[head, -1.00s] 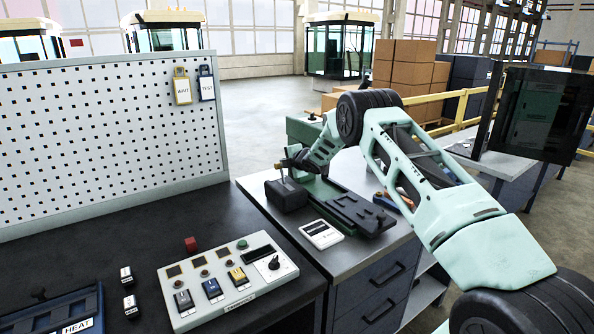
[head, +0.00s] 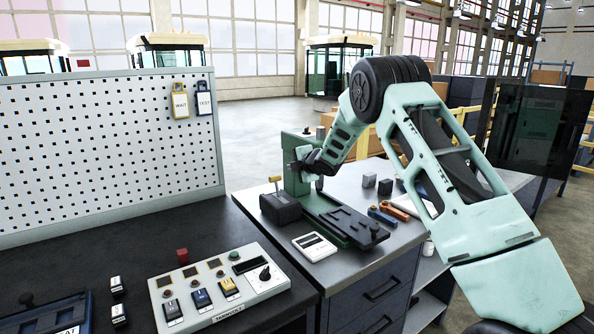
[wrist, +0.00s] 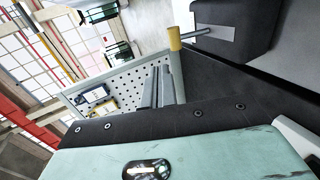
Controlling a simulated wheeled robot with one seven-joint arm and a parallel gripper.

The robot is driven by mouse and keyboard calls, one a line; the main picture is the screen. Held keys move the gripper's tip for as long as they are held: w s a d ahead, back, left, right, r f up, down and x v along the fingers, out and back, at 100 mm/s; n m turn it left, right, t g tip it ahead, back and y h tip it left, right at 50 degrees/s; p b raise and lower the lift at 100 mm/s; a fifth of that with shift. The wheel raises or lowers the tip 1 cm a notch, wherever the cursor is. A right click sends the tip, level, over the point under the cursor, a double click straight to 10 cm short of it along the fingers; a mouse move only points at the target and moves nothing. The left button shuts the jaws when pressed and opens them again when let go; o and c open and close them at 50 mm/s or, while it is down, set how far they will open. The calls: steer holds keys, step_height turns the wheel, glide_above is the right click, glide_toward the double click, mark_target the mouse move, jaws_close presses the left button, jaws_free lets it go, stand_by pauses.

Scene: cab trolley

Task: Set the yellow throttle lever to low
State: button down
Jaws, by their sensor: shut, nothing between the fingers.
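A black lever box (head: 281,208) stands on the grey bench, with a thin rod ending in a yellow grip, the yellow lever (head: 275,180). The rod looks upright in the head view. In the wrist view the yellow grip (wrist: 174,38) shows at top centre, on a rod from the dark box (wrist: 232,22). My gripper (head: 294,168) is just right of the lever in the head view, partly lost against a green machine. Its grey fingers (wrist: 159,72) are shut and empty in the wrist view, apart from the grip in the picture.
A control panel (head: 256,291) on the dark bench has grey, blue and yellow switches and a black knob. A green machine (head: 341,226), a white device (head: 314,246) and orange-handled tools (head: 393,210) crowd the grey bench. A pegboard (head: 100,160) stands left.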

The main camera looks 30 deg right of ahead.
steer(key=shift+v, duration=1.25)
steer(key=shift+w+r, duration=0.1)
steer(key=shift+r, duration=0.1)
steer(key=s+a+m+g, duration=0.1)
steer(key=s+a+m, duration=0.15)
steer(key=a, duration=0.35)
steer(key=s+a+r+m+g, duration=0.1)
steer(key=s+a, duration=0.2)
steer(key=a, duration=0.3)
steer(key=s+a+m+g, duration=0.1)
steer(key=s+a, duration=0.2)
steer(key=a, duration=0.3)
steer(key=s+a+m+g+y, duration=0.2)
steer(key=s+a+m+g, duration=0.1)
steer(key=s+a, duration=0.95)
steer(key=s+a+f+m+g+h, duration=0.1)
steer(key=s+a+g, duration=0.1)
steer(key=s, duration=1.5)
steer(key=s+a+f+m+g, duration=0.2)
steer(key=s+g, duration=0.3)
steer(key=s, duration=1.2)
steer(key=shift+h, duration=0.4)
